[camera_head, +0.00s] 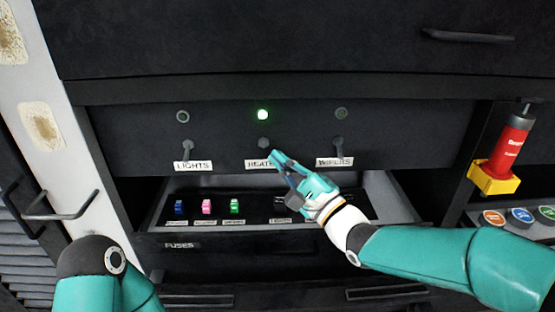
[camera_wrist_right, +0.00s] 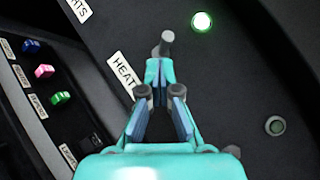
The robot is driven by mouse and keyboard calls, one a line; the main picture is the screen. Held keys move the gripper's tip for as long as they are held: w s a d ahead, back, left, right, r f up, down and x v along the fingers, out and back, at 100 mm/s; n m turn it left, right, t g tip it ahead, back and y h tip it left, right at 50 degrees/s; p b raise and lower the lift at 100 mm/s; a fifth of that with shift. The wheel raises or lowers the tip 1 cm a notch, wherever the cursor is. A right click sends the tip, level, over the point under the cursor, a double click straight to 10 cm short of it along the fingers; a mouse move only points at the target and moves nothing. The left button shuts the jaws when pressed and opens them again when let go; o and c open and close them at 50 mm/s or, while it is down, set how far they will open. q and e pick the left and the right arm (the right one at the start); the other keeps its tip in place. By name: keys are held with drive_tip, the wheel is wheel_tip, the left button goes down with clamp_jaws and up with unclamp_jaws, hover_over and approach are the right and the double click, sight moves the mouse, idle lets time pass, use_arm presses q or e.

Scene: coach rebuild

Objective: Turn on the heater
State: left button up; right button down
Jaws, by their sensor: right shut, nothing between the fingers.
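The heater switch (camera_head: 263,143) is a small grey lever on the dark panel, above a white label (camera_head: 259,164) partly hidden by my right gripper. It looks shorter than the levers beside it and does not hang down like them. The lamp (camera_head: 262,114) above it glows green. My right gripper (camera_head: 277,158) is shut and empty, its tips just below the switch. In the right wrist view, the switch (camera_wrist_right: 167,40) stands just beyond the closed fingertips (camera_wrist_right: 158,65); I cannot tell whether they touch. My left gripper is out of view.
The lights switch (camera_head: 186,150) and wipers switch (camera_head: 338,147) hang down under unlit lamps. Below, an open fuse drawer (camera_head: 200,241) holds blue, pink and green fuses. A red cylinder (camera_head: 510,142) in a yellow holder (camera_head: 493,179) is at right.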

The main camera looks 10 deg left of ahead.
drive_tip(key=d+b+v, duration=0.1)
drive_tip(key=b+v, duration=0.1)
drive_tip(key=v, duration=1)
drive_tip(key=shift+w+r+b, duration=0.25)
drive_tip(key=shift+w+b, duration=0.1)
drive_tip(key=shift+b, duration=0.05)
